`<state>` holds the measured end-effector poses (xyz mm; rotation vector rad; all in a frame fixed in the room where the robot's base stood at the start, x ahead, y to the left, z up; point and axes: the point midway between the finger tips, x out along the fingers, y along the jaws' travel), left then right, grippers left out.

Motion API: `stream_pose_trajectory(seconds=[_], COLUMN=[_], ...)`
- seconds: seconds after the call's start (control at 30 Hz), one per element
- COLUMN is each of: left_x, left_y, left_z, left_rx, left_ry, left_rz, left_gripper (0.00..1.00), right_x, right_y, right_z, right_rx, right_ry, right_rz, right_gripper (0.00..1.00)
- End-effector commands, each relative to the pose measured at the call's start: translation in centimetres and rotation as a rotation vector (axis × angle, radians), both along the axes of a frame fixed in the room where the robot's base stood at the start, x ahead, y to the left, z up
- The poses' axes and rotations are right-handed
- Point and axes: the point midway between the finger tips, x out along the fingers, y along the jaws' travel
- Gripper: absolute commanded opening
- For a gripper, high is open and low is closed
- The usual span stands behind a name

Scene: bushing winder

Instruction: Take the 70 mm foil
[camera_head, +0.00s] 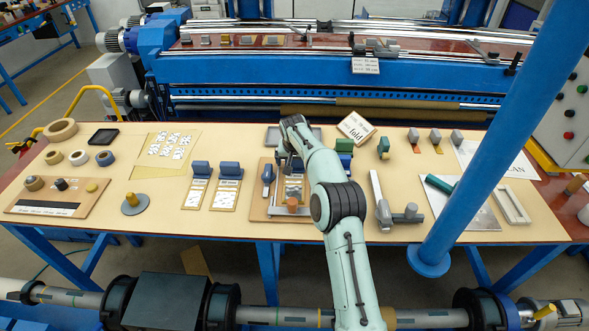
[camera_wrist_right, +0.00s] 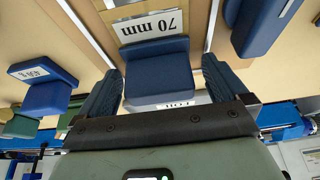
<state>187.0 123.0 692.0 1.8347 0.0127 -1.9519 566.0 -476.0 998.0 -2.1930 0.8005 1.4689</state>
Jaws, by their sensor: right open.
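In the right wrist view a white card reading "70 mm" (camera_wrist_right: 152,27) lies beside a dark blue block (camera_wrist_right: 158,68), which I take to be the 70 mm foil's handle or holder. My right gripper (camera_wrist_right: 160,82) is open, with one dark finger on each side of this block. Whether the fingers touch it I cannot tell. In the head view my right gripper (camera_head: 288,165) is over the board (camera_head: 258,208) at the table's middle, and my arm hides most of what is under it. My left gripper is not in view.
Two blue-handled pieces (camera_head: 201,168) (camera_head: 230,170) stand on labelled boards to the left. A green block (camera_head: 344,146) and a white framed sign (camera_head: 356,127) are behind right. A grey hammer-like tool (camera_head: 380,205) lies to the right. A blue post (camera_head: 480,150) crosses the table's right side.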

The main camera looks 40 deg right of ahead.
Motion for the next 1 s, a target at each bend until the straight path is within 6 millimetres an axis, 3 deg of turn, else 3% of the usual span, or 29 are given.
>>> stream_pose_trajectory(seconds=[0.17,0.33,0.77,1.0], left_x=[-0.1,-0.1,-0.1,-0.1], left_y=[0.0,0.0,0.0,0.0], left_z=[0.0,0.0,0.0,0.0], left_rx=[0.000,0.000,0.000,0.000], left_ry=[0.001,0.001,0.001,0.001], left_rz=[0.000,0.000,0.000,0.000], left_gripper=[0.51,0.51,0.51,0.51], right_x=[0.0,0.0,0.0,0.1], right_y=[0.0,0.0,0.0,-0.1], right_z=[0.0,0.0,0.8,4.6], right_rx=[-0.001,-0.001,-0.002,-0.004], right_ry=[-0.001,-0.001,-0.003,-0.006], right_rz=[0.000,0.000,-0.001,-0.001], right_gripper=[0.97,0.43,0.43,0.43])
